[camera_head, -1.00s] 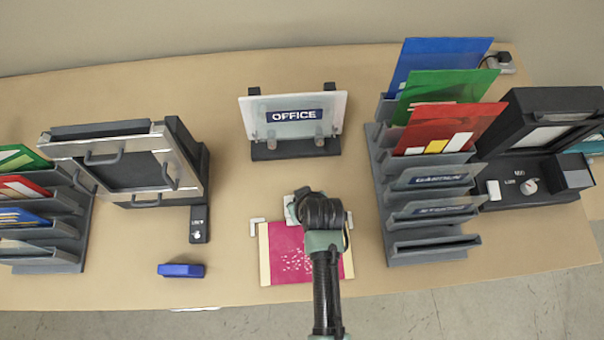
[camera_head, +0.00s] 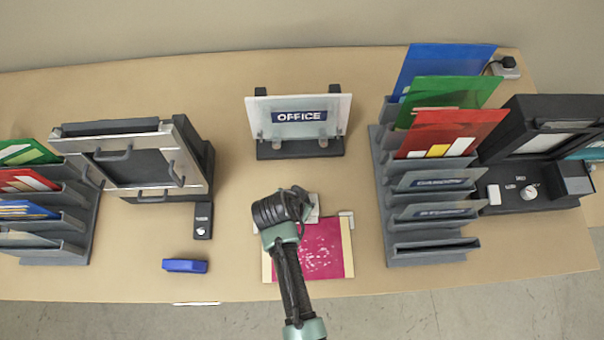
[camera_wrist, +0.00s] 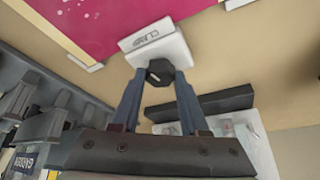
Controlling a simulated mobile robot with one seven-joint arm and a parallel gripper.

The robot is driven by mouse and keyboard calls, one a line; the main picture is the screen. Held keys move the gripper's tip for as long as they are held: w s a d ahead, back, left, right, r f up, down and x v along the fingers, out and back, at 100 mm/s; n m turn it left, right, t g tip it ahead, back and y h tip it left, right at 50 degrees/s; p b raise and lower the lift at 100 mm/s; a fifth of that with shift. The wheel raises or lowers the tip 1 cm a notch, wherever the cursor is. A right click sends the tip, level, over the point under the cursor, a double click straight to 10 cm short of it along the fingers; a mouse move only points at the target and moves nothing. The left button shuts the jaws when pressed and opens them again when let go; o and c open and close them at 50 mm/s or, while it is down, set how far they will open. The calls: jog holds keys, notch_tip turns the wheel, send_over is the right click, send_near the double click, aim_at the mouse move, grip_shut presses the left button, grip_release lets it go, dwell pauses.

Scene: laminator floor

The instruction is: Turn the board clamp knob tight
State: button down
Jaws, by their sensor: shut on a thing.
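The board clamp (camera_wrist: 160,46) is a white block marked "CLAMP" beside the magenta board (camera_wrist: 95,18) in the wrist view. Its dark faceted knob (camera_wrist: 160,71) sits between the fingertips of my gripper (camera_wrist: 161,80). My gripper is shut on the knob, with a finger at each side. In the head view my arm covers the knob and most of the clamp, and only a pale bit of the clamp (camera_head: 314,212) shows. The magenta board (camera_head: 318,255) lies flat under and beside my arm.
An OFFICE sign on a stand (camera_head: 299,118) is behind the clamp. A file rack (camera_head: 428,250) stands to the right and a framed press (camera_head: 140,165) to the left. A blue stapler-like object (camera_head: 185,266) lies at front left. Open tabletop lies between them.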

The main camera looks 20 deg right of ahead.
jog(key=shift+w+m+g+h+b, duration=0.1)
jog(key=shift+m+g+h+b, duration=0.2)
jog(key=shift+m, duration=0.9)
jog(key=shift+c, duration=2.1)
grip_release()
jog(key=shift+a+r, duration=0.1)
jog(key=b+v, duration=0.1)
jog(key=v, duration=1.1)
jog(key=shift+r, duration=0.4)
jog(key=shift+a, duration=0.1)
